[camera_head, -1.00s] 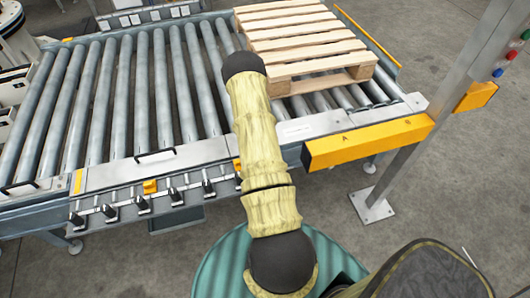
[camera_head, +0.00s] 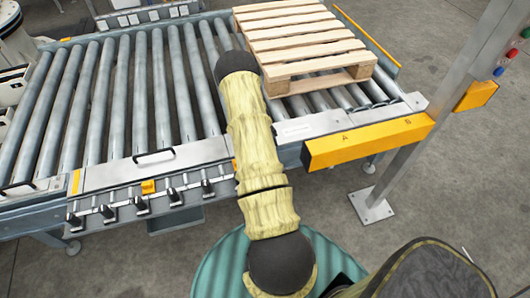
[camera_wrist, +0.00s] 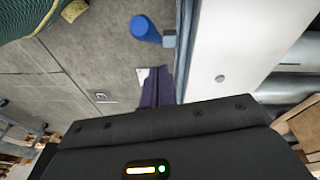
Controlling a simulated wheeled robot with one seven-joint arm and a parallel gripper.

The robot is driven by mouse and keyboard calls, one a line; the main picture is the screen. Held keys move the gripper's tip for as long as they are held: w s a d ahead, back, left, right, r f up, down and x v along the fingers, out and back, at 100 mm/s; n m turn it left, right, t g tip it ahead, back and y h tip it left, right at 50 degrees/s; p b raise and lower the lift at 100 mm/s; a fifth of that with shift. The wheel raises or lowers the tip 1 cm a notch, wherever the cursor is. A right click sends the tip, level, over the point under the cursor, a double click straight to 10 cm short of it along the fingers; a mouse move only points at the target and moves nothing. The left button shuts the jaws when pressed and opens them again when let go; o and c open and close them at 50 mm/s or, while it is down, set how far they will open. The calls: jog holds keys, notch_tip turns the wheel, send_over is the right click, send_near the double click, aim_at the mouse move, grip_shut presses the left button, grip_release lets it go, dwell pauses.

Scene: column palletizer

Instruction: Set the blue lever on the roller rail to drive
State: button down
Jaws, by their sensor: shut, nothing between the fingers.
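The blue lever (camera_wrist: 145,28) shows at the top middle of the wrist view, beside a grey hub (camera_wrist: 169,38) on the edge of the roller rail. My gripper (camera_wrist: 156,74) points up toward it in the wrist view, its narrow dark fingers shut and empty. A small gap shows between the fingertips and the lever. In the head view my own arm covers the gripper and the blue lever. The roller rail (camera_head: 110,178) runs along the front of the conveyor there.
A wooden pallet (camera_head: 300,40) lies on the rollers at the back right. A yellow beam marked A and B (camera_head: 368,143) and a grey post (camera_head: 425,130) stand right of my arm. Several black-tipped handles (camera_head: 140,204) line the rail's front left.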

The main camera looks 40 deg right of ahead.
jog(key=s+v, duration=0.1)
jog(key=v, duration=0.9)
jog(key=shift+w+r, duration=0.25)
jog(key=shift+w+d, duration=0.1)
jog(key=a+r+n+t+p, duration=0.4)
jog(key=a+r+n, duration=0.6)
jog(key=a+r, duration=0.9)
jog(key=s+a+r+n+y+p, duration=0.1)
jog(key=s+a+r+n+p, duration=0.1)
jog(key=s+a+r+n, duration=0.3)
jog(key=s+a+r+n+p, duration=0.3)
jog(key=s+a+r+n, duration=0.2)
jog(key=a, duration=0.4)
jog(key=shift+s+a+r+n+y, duration=0.35)
jog(key=shift+s+r+n+y, duration=0.05)
jog(key=shift+r+n, duration=0.2)
